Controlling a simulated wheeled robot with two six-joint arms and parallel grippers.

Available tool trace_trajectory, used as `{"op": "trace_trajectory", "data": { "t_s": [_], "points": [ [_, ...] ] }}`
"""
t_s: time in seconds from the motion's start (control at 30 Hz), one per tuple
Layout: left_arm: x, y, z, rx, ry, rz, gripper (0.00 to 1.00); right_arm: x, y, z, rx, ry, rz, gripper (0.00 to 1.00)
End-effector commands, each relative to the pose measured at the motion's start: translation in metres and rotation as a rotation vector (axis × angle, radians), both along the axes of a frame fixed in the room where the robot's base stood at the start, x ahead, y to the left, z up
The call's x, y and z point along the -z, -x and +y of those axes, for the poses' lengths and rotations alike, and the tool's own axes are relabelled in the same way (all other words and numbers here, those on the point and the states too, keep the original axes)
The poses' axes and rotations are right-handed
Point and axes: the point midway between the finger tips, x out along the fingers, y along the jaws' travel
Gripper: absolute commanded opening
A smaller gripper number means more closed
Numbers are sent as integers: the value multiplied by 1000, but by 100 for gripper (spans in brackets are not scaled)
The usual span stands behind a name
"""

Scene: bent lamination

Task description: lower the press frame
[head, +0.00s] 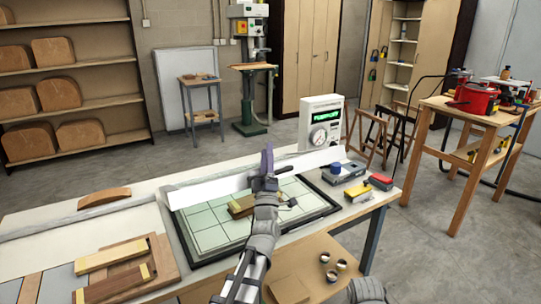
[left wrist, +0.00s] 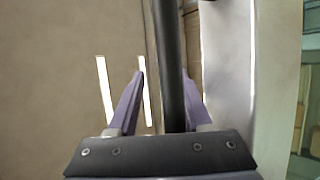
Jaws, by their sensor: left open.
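The press frame shows in the head view as a long pale panel (head: 212,187), raised at a slant above the press bed. The bed is a green gridded surface with a black rim (head: 224,257) on the bench. My left gripper (head: 267,158) is at the panel's middle, with its purple fingers pointing up. In the left wrist view, a dark bar (left wrist: 168,50), seemingly the frame's edge, runs between the spread fingers (left wrist: 163,75). The fingers are open, one on each side of the bar; contact cannot be told. A small wooden piece (head: 241,207) lies on the bed, partly hidden by my arm.
A white gauge box (head: 320,123) stands behind the bed. A grey-blue device (head: 344,173) and red and yellow items (head: 358,189) sit at the bench's right end. Wooden blocks (head: 112,254) and a curved wooden piece (head: 104,198) lie at left. My right gripper is out of view.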

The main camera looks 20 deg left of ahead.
Motion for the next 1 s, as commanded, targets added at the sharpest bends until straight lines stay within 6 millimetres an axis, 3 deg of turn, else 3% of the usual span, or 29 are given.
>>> {"op": "trace_trajectory", "data": {
  "t_s": [0.03,0.3,1.0],
  "points": [
    [-12,-4,3,-1,10,8,50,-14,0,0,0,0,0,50],
    [-25,-13,14,0,48,39,50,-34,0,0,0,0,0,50],
    [-21,-11,15,1,58,48,50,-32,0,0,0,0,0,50]
  ]
}}
